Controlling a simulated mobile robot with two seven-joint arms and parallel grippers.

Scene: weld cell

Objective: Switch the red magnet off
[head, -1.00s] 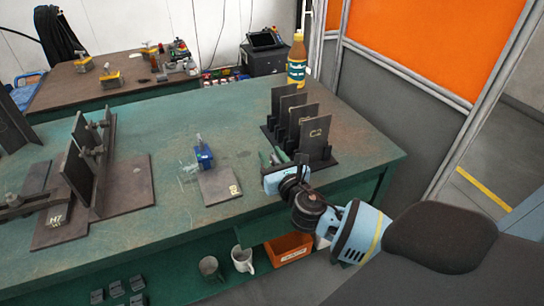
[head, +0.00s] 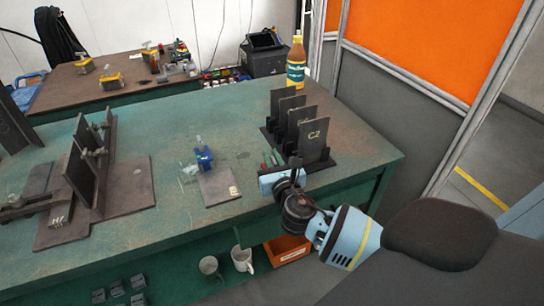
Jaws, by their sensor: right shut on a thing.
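My right gripper (head: 271,163) is over the right front part of the green bench, just in front of the rack of dark plates. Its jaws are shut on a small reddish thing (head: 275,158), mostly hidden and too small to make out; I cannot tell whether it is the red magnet. No other red magnet can be clearly made out on this bench. A blue magnet-like block (head: 203,158) with an upright lever stands to the left, at the back edge of a flat grey plate (head: 218,187). My left gripper is not in view.
The rack holds several upright plates, the front one marked C2 (head: 314,138). A bottle (head: 296,65) stands behind it. A dark welded fixture (head: 120,185) fills the left. Mugs (head: 242,259) and an orange bin (head: 287,249) are below.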

